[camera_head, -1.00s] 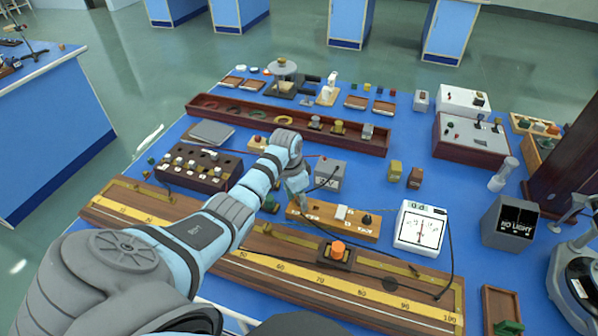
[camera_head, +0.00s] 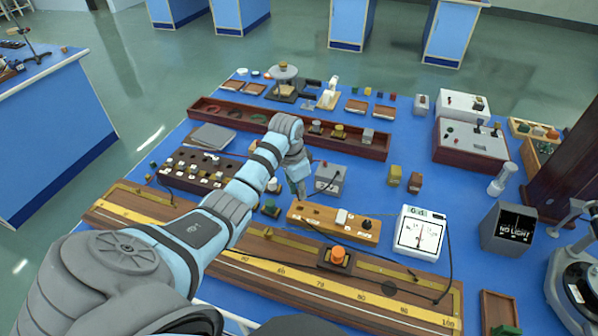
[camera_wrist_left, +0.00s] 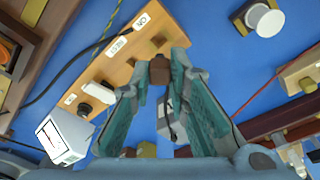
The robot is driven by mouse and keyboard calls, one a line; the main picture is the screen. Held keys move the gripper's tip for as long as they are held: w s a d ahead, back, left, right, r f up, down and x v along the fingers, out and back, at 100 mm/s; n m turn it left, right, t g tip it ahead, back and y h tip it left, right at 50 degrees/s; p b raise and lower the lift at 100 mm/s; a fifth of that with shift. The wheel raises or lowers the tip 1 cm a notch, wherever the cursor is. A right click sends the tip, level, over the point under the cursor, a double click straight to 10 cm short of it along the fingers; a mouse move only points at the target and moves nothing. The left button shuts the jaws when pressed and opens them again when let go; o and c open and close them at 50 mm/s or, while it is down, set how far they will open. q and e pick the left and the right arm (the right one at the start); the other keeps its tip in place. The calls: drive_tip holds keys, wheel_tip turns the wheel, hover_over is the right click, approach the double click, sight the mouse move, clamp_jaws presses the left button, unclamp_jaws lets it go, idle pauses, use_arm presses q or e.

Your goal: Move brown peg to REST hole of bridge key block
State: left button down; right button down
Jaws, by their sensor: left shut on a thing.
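The bridge key block (camera_head: 325,223) is a long orange-brown wooden block on the blue bench, with a white key and a dark knob on top. My left gripper (camera_head: 301,192) is over the block's left end in the head view. In the wrist view, my left gripper (camera_wrist_left: 160,78) is shut on the brown peg (camera_wrist_left: 159,66), whose end overlaps the block's edge near the labels. I cannot tell whether the peg touches the block.
A grey box (camera_head: 330,179) stands just behind the block. A white meter (camera_head: 420,232) stands to its right, with black leads around it. A long wooden metre bridge (camera_head: 300,272) lies in front. A dark plug box (camera_head: 200,168) is to the left.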

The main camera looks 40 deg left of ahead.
use_arm(q)
wheel_tip(320, 180, up, 17)
drive_tip(key=p, duration=0.6)
drive_tip(key=d+f+m+b, duration=0.1)
drive_tip(key=f+b, duration=0.1)
drive_tip(key=f, duration=0.4)
drive_tip(key=w+d+f+m+b, duration=0.1)
drive_tip(key=d+f+m+b, duration=0.1)
drive_tip(key=f, duration=0.4)
drive_tip(key=d+f+m+b, duration=0.1)
drive_tip(key=f+b, duration=0.2)
drive_tip(key=f, duration=0.2)
drive_tip(key=shift+w+d+f+m+h, duration=0.25)
drive_tip(key=shift+d+f+m+h, duration=0.05)
drive_tip(key=shift+d+f, duration=0.1)
wheel_tip(320, 180, down, 3)
drive_tip(key=b, duration=0.4)
drive_tip(key=shift+f+b, duration=0.4)
drive_tip(key=shift+f, duration=0.55)
